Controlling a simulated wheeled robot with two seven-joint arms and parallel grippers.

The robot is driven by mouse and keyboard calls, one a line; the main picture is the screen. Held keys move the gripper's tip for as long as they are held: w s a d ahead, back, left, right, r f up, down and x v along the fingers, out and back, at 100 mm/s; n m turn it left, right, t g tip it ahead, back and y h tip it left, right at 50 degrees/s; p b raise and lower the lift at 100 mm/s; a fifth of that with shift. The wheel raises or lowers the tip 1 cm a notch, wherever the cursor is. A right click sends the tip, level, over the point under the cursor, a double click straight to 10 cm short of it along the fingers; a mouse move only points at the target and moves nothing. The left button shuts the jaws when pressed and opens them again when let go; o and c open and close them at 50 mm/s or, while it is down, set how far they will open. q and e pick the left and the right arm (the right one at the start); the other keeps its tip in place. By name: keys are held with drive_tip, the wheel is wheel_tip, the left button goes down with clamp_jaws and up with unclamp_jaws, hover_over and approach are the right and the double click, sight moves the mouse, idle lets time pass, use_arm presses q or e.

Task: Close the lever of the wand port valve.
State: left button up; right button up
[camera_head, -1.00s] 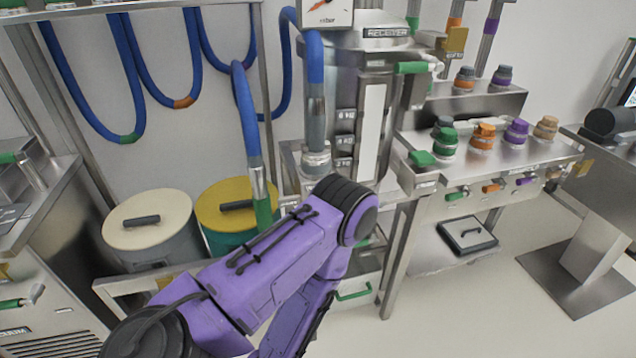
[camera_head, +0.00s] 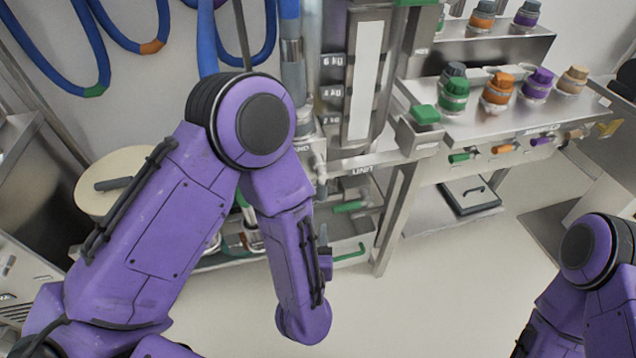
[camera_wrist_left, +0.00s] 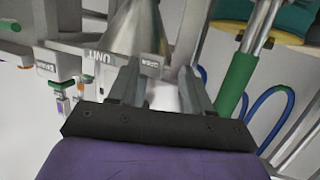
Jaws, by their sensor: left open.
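I cannot tell for sure which part is the wand port valve lever. In the head view a green handle (camera_head: 350,206) sits below the UNIT label (camera_head: 362,169), under the steel column; a lower green handle (camera_head: 350,253) is near the shelf. My left arm covers much of the area to their left, and its gripper is hidden there. In the left wrist view my left gripper (camera_wrist_left: 160,88) is open, with nothing between its fingers, facing a steel cone. A green-gripped tube (camera_wrist_left: 238,82) is right of the fingers; small fittings (camera_wrist_left: 60,104) hang at the left. My right gripper is out of view.
A steel bench (camera_head: 470,118) with several coloured capped connectors stands at the right. A cream-lidded drum (camera_head: 112,182) is behind my left arm. The floor (camera_head: 425,285) in front is clear.

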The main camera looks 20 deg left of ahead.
sight(323, 186)
use_arm(q)
drive_tip(key=d+r+n+t+y, duration=0.1)
drive_tip(key=d+r+t+y, duration=0.2)
drive_tip(key=r, duration=0.5)
drive_tip(key=shift+g, duration=0.4)
drive_tip(key=x, duration=0.9)
drive_tip(key=shift+w+d+f+p, duration=0.1)
drive_tip(key=shift+w+d+p, duration=0.05)
drive_tip(key=shift+w+p, duration=0.2)
clamp_jaws()
